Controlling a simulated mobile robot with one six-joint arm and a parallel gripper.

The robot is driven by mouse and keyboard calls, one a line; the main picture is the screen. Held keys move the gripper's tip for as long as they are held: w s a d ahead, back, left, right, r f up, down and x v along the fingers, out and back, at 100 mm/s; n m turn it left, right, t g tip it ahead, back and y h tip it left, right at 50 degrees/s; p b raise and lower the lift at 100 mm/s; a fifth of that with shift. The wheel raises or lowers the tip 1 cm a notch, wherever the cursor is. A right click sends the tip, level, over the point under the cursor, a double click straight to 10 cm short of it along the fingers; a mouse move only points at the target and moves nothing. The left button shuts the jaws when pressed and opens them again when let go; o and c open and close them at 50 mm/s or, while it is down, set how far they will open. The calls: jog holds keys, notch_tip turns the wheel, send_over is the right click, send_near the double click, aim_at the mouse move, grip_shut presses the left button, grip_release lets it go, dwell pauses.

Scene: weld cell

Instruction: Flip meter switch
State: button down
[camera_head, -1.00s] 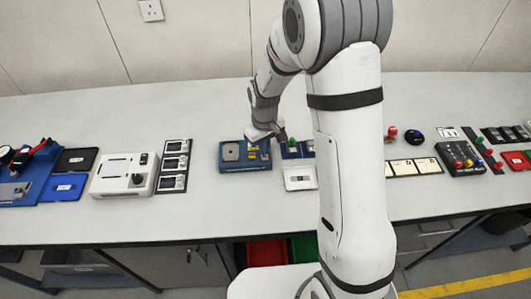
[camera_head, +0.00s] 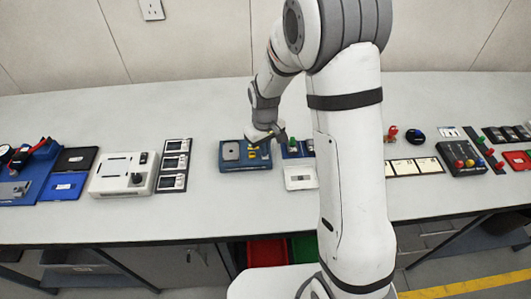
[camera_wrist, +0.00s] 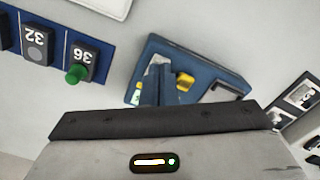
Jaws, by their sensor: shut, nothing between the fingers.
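A blue box (camera_head: 230,165) with a grey plate and yellow parts on top sits on the bench in the head view. It also shows in the wrist view (camera_wrist: 205,55), with a yellow knob (camera_wrist: 185,81) beside my fingers. No switch is clearly labelled as the meter switch, and I cannot tell its position. My gripper (camera_head: 279,134) is shut and empty, at the right end of the blue box. In the wrist view my gripper (camera_wrist: 158,68) has its fingertips over the box and hides part of its top. I cannot tell whether they touch it.
A blue panel with tags 32 and 36 and a green knob (camera_wrist: 76,73) lies close by. A white box (camera_head: 300,184) stands in front of it. A dark panel with several white displays (camera_head: 174,162) is to the left. The bench behind the blue box is clear.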

jog(key=shift+f+b, duration=0.4)
jog(key=shift+f, duration=0.15)
jog(key=shift+r+p, duration=2.1)
jog(key=shift+r, duration=1.4)
jog(key=shift+d+r, duration=0.1)
jog(key=s+d+r+m+t+b, duration=0.25)
jog(key=s+d+r, duration=0.35)
jog(key=s+r, duration=0.4)
jog(key=s+d+r+m, duration=0.1)
jog(key=s+d+r, duration=0.1)
jog(key=s, duration=0.3)
jog(key=s+d+r+m, duration=0.2)
jog(key=s+r, duration=0.1)
jog(key=s, duration=0.3)
jog(key=shift+s+d+r+t+b, duration=0.2)
jog(key=shift+d+t+b, duration=0.1)
jog(key=shift+t, duration=0.15)
